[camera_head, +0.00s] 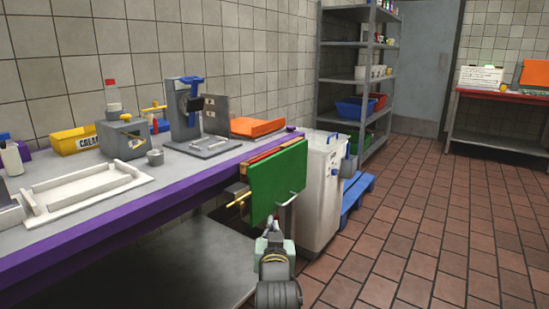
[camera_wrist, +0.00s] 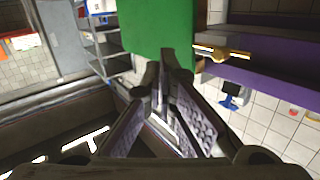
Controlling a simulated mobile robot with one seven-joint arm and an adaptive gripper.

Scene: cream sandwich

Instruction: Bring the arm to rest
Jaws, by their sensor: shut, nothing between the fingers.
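My gripper (camera_wrist: 172,70) shows large in the wrist view, its two dark fingers meeting at the tips with nothing between them. In the head view my arm stands at the bottom centre, in front of the counter's right end. The gripper there is small and partly hidden by the arm. A green board (camera_head: 279,182) hangs at the counter's end, just beyond my gripper. It also shows in the wrist view (camera_wrist: 155,25) behind the fingertips. I cannot tell whether the fingertips touch it.
The purple-edged counter (camera_head: 120,220) runs along the left, with a white tray frame (camera_head: 85,188), a grey press (camera_head: 187,110) and an orange tray (camera_head: 258,127) on it. A white bin (camera_head: 322,190) and blue pallet (camera_head: 357,188) stand beyond. Tiled floor at right is clear.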

